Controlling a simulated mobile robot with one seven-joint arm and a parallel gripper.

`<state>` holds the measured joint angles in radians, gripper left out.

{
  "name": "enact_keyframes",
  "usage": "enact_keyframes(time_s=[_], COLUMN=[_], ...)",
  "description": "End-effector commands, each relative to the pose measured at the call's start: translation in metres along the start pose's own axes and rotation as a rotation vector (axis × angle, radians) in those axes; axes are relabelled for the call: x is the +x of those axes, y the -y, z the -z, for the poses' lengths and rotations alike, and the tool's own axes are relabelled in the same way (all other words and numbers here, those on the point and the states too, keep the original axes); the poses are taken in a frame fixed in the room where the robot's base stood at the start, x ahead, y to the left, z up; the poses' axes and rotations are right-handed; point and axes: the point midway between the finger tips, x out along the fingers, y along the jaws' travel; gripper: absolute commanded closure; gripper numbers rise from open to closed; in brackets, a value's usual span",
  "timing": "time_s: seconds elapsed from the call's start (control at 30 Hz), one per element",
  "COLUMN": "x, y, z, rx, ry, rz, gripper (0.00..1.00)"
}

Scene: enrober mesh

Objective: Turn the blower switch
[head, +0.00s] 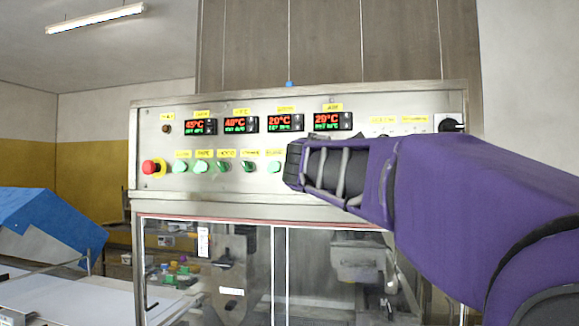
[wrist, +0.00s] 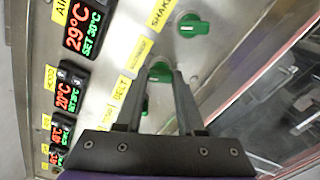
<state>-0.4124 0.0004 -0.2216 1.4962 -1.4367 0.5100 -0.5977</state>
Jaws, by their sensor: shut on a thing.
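The blower switch (wrist: 160,71), a green rotary knob on the steel panel, shows between my fingertips in the wrist view. The small yellow label beside it is hard to read. My gripper (wrist: 166,78) is shut on this knob, with one finger on each side. In the head view my gripper (head: 291,165) reaches in from the right against the lower row of controls and hides the knob there. The knob's exact turn angle is hard to tell, as the fingers cover part of it.
The shaker knob (wrist: 193,30) sits close to my fingers, and another green knob (wrist: 145,103) is partly hidden on their other side. Temperature displays (head: 285,122) line the upper row. A red emergency button (head: 152,167) is at the panel's left. Glass doors (head: 240,270) are below.

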Motion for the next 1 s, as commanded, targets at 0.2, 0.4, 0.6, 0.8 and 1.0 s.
enact_keyframes(time_s=[0.2, 0.4, 0.6, 0.8, 1.0], x=[0.0002, 0.0000, 0.0000, 0.0000, 0.0000], y=[0.0000, -0.0001, -0.0001, -0.0001, 0.0000], z=[-0.0007, -0.0003, -0.0003, -0.0004, -0.0003], rx=[-0.071, -0.094, -0.097, -0.096, -0.095], ry=[0.001, 0.000, 0.000, 0.000, 0.000], rz=[0.000, -0.001, -0.001, -0.001, -0.001], gripper=[1.00, 1.00, 1.00, 0.54, 0.32])
